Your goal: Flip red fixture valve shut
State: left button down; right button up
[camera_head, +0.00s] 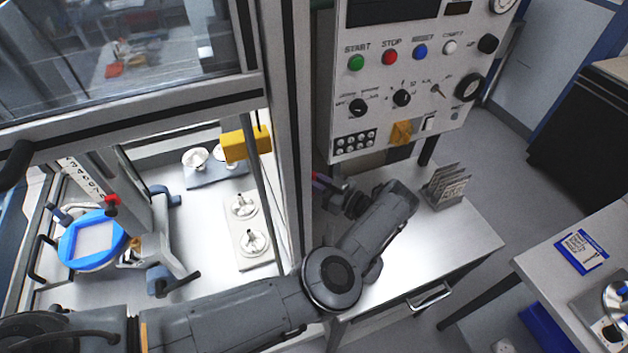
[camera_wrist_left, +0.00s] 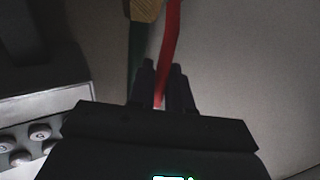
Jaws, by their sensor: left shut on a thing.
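My left gripper (camera_head: 322,182) is beside the frame post, below the control panel, in the head view. In the left wrist view its two dark fingers (camera_wrist_left: 160,80) are shut on a thin red lever (camera_wrist_left: 170,38), which runs up out of the picture. A brass-coloured fitting (camera_wrist_left: 145,9) is just beside the lever's upper part. The lever and fitting are not clear in the head view, and I cannot tell the valve's position. My right gripper is not in view.
The control panel (camera_head: 405,62) with coloured buttons hangs above my left wrist. A grey bench (camera_head: 440,245) carries a rack of plates (camera_head: 446,187). The enclosure holds a blue ring fixture (camera_head: 78,262) with a small red part (camera_head: 112,205) beside it, and machined housings (camera_head: 244,206).

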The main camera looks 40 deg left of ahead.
pick_arm(q)
jog(key=shift+w+d+f+b, duration=0.1)
jog(key=shift+w+f+b, duration=0.1)
jog(key=shift+b, duration=0.55)
jog(key=shift+w+d+f+m+t+y+b, duration=0.25)
jog(key=shift+w+m+y+b, duration=0.4)
jog(key=shift+m+b, duration=0.8)
jog(key=shift+w+d+f+m+t+y+b, duration=0.15)
jog(key=shift+w+d+m+y+b, duration=0.55)
jog(key=shift+b, duration=1.3)
jog(key=shift+w+a+f+m+t+y+b, duration=0.15)
jog(key=shift+w+m+t+y+b, duration=0.3)
jog(key=shift+m+b, duration=1.1)
jog(key=shift+d, duration=0.15)
jog(key=c, duration=1.3)
grip_release()
jog(key=shift+d+f+b, duration=0.1)
jog(key=shift+f+b, duration=0.05)
jog(key=shift+b, duration=0.15)
